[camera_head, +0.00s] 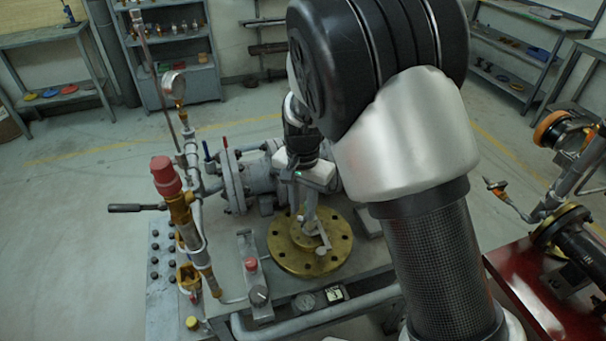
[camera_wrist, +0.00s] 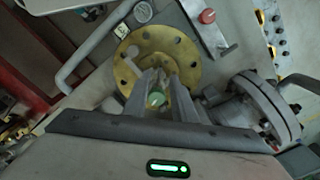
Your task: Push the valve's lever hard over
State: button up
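A round brass flange (camera_head: 282,253) with bolt holes lies flat on the grey bench, with a small light-grey lever (camera_head: 322,240) above it. My gripper (camera_head: 310,212) points down over the flange, at the lever. In the wrist view the flange (camera_wrist: 187,62) is behind my two fingers (camera_wrist: 160,85). A piece with a greenish end (camera_wrist: 155,99) stands between them. The grey lever's rounded end (camera_wrist: 133,51) shows left of the fingertips. The fingers partly hide the lever; I cannot tell whether they press on it.
A grey flanged pipe body (camera_head: 240,180) stands behind the flange. Left are a red-capped brass fitting (camera_head: 165,178), a pressure gauge (camera_head: 174,84) and a dark side handle (camera_head: 136,207). A red button (camera_head: 251,264) sits near the flange. A red table (camera_head: 535,300) is at right.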

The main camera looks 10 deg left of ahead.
aim_at(304, 222)
notch_tip(304, 222, up, 14)
dwell(0.3)
jog(key=s+d+r+n+t+y, duration=0.1)
jog(key=s+d+r, duration=0.2)
jog(key=d+r, duration=0.35)
jog(key=s+d+r+t+y, duration=0.1)
jog(key=s+d+r, duration=0.2)
jog(key=d, duration=0.7)
jog(key=s+d+n+t+h, duration=0.1)
jog(key=s+d+t+h, duration=0.1)
jog(key=s+d, duration=0.8)
jog(key=shift+s+d+n+t, duration=0.25)
jog(key=shift+s+n+t, duration=0.15)
jog(key=shift+s+t, duration=0.5)
jog(key=shift+f, duration=0.1)
